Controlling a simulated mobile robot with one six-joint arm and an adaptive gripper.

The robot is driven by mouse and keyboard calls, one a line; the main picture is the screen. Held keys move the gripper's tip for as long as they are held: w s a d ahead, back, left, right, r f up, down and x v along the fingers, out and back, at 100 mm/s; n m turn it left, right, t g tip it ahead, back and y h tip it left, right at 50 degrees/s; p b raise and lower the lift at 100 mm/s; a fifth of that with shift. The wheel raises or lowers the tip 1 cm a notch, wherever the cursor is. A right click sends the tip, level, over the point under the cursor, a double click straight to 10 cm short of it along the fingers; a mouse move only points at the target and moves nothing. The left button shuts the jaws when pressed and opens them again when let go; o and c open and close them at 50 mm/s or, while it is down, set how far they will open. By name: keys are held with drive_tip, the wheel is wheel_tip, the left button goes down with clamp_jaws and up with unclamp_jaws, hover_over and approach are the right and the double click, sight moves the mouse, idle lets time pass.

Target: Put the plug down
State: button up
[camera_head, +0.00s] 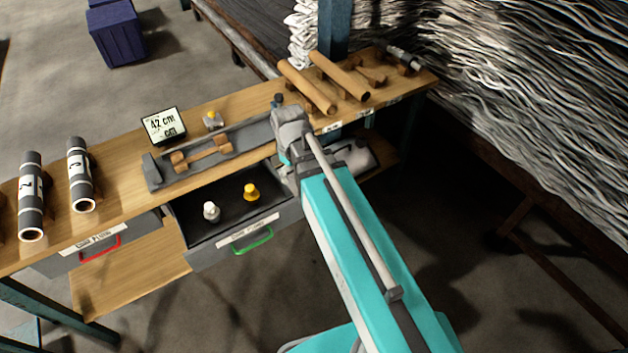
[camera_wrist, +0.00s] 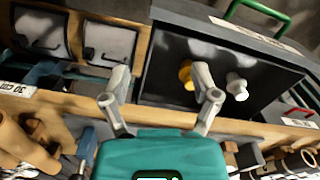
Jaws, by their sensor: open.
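A yellow plug (camera_head: 251,192) and a white plug (camera_head: 211,211) stand apart in the open dark drawer (camera_head: 215,240) with the green handle. The wrist view shows the yellow plug (camera_wrist: 185,75) just beside the tip of one finger and the white plug (camera_wrist: 238,88) farther right. My gripper (camera_wrist: 162,76) is open with nothing between its fingers. It is over the bench edge beside the drawer. I cannot tell whether a finger touches the yellow plug. In the head view my arm hides most of the gripper.
A grey measuring fixture (camera_head: 215,155) holding a brown piece lies on the wooden bench, with a display (camera_head: 163,125) reading 42 cm behind it. A red-handled drawer (camera_head: 95,248) is shut.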

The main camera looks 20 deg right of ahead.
drive_tip(key=s+d+m, duration=0.4)
drive_tip(key=m, duration=0.2)
drive_tip(key=shift+s+d+m, duration=0.4)
idle(0.8)
